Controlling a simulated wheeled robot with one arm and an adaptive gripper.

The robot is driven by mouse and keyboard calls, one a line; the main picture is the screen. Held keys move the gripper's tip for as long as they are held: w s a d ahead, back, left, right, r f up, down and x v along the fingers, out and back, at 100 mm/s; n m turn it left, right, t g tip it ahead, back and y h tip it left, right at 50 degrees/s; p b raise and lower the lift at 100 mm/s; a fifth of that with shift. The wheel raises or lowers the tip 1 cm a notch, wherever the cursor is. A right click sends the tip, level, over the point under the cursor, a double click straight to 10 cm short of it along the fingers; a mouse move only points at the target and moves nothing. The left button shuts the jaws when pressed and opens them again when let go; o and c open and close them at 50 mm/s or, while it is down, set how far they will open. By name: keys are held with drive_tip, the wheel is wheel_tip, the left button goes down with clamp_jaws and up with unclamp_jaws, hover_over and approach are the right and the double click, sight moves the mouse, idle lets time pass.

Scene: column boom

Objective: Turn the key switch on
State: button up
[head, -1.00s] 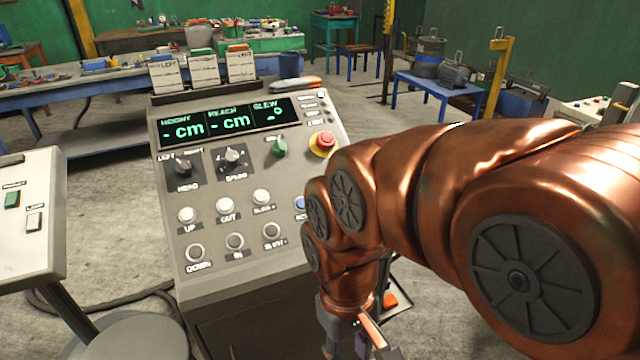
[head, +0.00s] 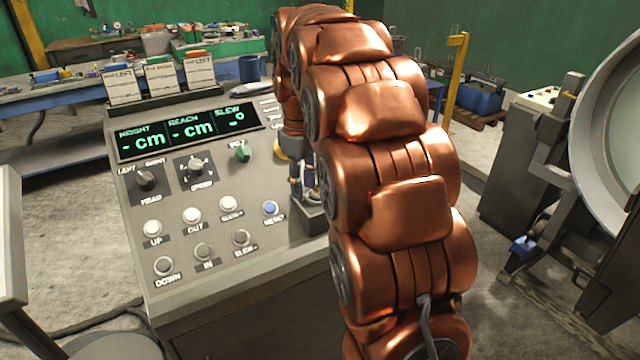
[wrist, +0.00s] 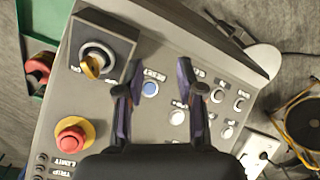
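The key switch (wrist: 95,62) is on a raised grey box at the upper left of the wrist view, a round metal collar with a gold key in it. In the head view its box (head: 310,217) is at the panel's right edge, and the key cannot be made out behind my gripper. My gripper (wrist: 158,72) is open and empty, its two dark fingers apart over the panel. The key is left of the left finger in the wrist view, not between the fingers. In the head view my gripper (head: 304,180) hangs downward just above the box.
The blue reset button (wrist: 150,88) shows between my fingers. A red emergency stop (wrist: 72,136) on a yellow base is at the lower left. The control panel (head: 225,285) has several white buttons, knobs and a display (head: 185,130) with dashes.

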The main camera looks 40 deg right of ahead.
drive_tip(key=n, duration=0.2)
hover_over(320, 184)
drive_tip(key=shift+w+d+f+t, duration=0.2)
drive_tip(key=shift+w+f+t, duration=0.05)
drive_tip(key=shift+f+t, duration=0.1)
drive_tip(key=shift+f+p, duration=1)
drive_tip(key=shift+f, duration=2.9)
drive_tip(key=shift+c, duration=0.2)
clamp_jaws()
